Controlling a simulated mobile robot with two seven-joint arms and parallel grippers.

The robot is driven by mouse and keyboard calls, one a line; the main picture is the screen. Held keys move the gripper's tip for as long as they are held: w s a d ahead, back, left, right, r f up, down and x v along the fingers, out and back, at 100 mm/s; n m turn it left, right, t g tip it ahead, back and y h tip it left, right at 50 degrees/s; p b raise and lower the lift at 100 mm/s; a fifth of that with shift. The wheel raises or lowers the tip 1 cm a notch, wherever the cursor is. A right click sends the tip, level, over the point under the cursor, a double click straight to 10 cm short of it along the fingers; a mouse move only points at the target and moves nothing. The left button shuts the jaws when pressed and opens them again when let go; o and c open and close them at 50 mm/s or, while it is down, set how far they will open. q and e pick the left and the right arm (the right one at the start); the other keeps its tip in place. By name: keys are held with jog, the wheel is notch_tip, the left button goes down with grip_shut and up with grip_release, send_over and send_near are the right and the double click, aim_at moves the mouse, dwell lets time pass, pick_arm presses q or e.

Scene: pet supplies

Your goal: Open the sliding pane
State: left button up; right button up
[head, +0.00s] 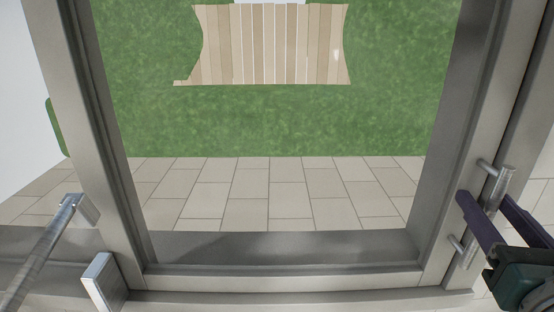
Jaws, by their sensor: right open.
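The sliding pane is a large clear glass panel in a grey metal frame (285,281) that fills most of the head view. A metal bar handle (497,184) stands off its right upright on two short posts. My right gripper (482,199) comes in from the lower right with its dark purple fingers apart. One finger is on each side of the handle bar, as far as this angle shows. I cannot tell whether the fingers touch it. My left gripper is not in view.
At the lower left are a slanted metal bar (42,246) and a metal block (103,281) close to the frame. Through the glass I see paving tiles (270,190), green grass (270,125) and wooden planks (270,45). More frame edges stand at the far right.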

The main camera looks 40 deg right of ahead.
jog(key=shift+d, duration=0.15)
grip_shut()
dwell(1.4)
